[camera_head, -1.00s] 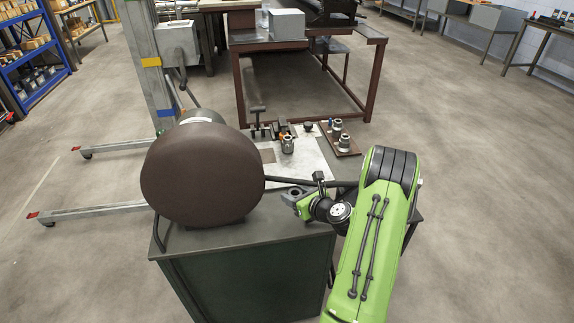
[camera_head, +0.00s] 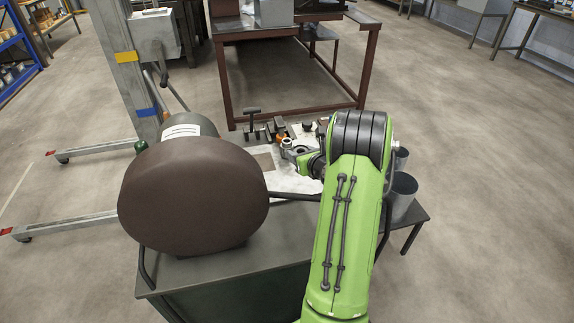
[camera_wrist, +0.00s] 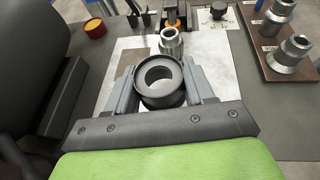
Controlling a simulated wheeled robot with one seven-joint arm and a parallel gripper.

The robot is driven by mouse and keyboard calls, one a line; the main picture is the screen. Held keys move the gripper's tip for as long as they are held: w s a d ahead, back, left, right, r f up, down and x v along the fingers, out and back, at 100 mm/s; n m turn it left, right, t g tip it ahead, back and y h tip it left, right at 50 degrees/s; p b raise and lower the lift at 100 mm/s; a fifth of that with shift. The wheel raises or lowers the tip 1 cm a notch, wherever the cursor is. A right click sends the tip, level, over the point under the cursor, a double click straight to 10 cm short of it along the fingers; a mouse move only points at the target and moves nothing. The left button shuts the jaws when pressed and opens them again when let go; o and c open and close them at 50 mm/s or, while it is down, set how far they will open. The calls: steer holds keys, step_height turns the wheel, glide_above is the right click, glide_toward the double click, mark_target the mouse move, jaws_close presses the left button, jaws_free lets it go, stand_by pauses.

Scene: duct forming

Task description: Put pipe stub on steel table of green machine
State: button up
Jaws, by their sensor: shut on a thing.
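In the wrist view, a dark grey ring-shaped pipe stub (camera_wrist: 161,81) with an open bore sits between the two fingers of my gripper (camera_wrist: 160,88). The fingers press on its sides, and it looks upright. It is over a pale sheet; the gap below is hard to judge. In the head view, my gripper (camera_head: 308,161) is beyond the green machine's large brown round body (camera_head: 192,195), mostly hidden by my arm. The green machine has a dark green cabinet with a grey steel top (camera_head: 285,238), partly bare in front of the round body.
A silver fitting (camera_wrist: 171,42) stands just beyond the held stub. More fittings stand on a brown board (camera_wrist: 268,60) at right. An orange cup (camera_wrist: 95,28) is at left. Grey hollow cylinders (camera_head: 402,190) stand right of my arm. A red-brown frame table (camera_head: 300,45) is behind.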

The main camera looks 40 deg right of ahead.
mark_target(300, 184)
step_height(300, 184, down, 10)
steer(key=b, duration=0.3)
steer(key=shift+s+r, duration=0.1)
steer(key=shift+r, duration=0.3)
steer(key=o, duration=1.1)
steer(key=shift+c, duration=0.2)
steer(key=shift+r, duration=0.1)
steer(key=v, duration=1.2)
